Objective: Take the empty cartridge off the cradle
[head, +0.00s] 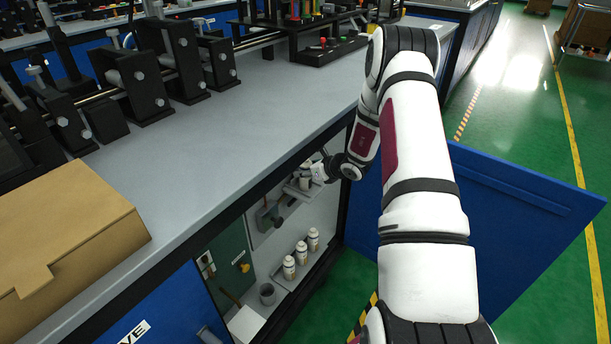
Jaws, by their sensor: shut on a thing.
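My gripper (322,168) reaches into the open cabinet under the bench, at the upper part of the opening. It is small in the head view and partly hidden by my own wrist. It is shut on a small white cartridge (305,182) with a dark band. The cartridge is at the cradle (291,190), a pale bracket on the cabinet's inner side. I cannot tell whether the cartridge still touches the cradle.
Three white bottle-like cartridges (301,252) stand on a lower shelf, near a grey cup (267,293). A blue cabinet door (500,215) stands open at the right. The grey benchtop (230,130) above holds a cardboard box (65,240) and black roller stands (170,65).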

